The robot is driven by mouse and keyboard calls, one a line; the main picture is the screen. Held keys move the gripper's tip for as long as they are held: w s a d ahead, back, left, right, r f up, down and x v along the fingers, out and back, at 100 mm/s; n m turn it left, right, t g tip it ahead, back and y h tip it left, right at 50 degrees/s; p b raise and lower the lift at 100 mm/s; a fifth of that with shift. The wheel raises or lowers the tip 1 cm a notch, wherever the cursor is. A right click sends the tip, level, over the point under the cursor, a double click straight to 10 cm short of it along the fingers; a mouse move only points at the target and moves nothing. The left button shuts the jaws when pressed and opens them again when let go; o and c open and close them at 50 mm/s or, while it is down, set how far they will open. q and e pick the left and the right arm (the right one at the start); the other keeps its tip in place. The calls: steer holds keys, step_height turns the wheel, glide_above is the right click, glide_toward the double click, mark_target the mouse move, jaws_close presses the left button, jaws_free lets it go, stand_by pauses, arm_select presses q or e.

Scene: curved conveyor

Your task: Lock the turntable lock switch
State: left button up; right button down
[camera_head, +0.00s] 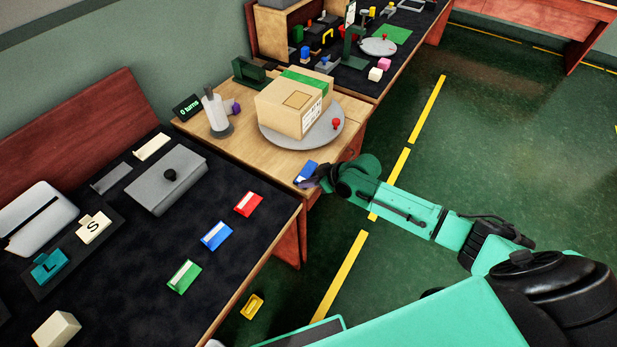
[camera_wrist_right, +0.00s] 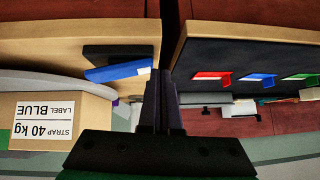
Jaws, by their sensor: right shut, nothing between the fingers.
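The turntable (camera_head: 330,140) is a grey disc with a red knob (camera_head: 336,124) on its rim. It carries a cardboard box (camera_head: 285,113) with a green strap. A blue switch (camera_head: 306,171), apparently the lock switch, sits at the wooden table's front edge; in the right wrist view its blue lever (camera_wrist_right: 120,71) is tilted on a black base (camera_wrist_right: 118,52). My right gripper (camera_head: 311,184) is beside the switch and partly hides it. In the wrist view its fingers (camera_wrist_right: 160,82) are shut and empty, just right of the lever; contact cannot be told. My left gripper is not in view.
A dark table (camera_head: 115,270) at left holds red, blue and green label pieces, a grey box (camera_head: 166,180) and letter blocks. A display reading "0 turns" (camera_head: 187,107) and a strap dispenser (camera_head: 217,115) stand behind the turntable. The green floor (camera_head: 480,150) at right is open.

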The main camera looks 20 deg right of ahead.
steer(key=shift+w+d+r+p, duration=0.1)
steer(key=shift+d+r+p, duration=0.05)
steer(key=shift+r+p, duration=0.3)
steer(key=shift+r, duration=0.4)
steer(key=shift+f, duration=0.1)
steer(key=shift+p, duration=0.35)
steer(key=s+d+r+p, duration=0.2)
steer(key=s+r, duration=0.5)
steer(key=r, duration=0.4)
steer(key=shift+d+p, duration=0.3)
steer(key=shift+p, duration=0.25)
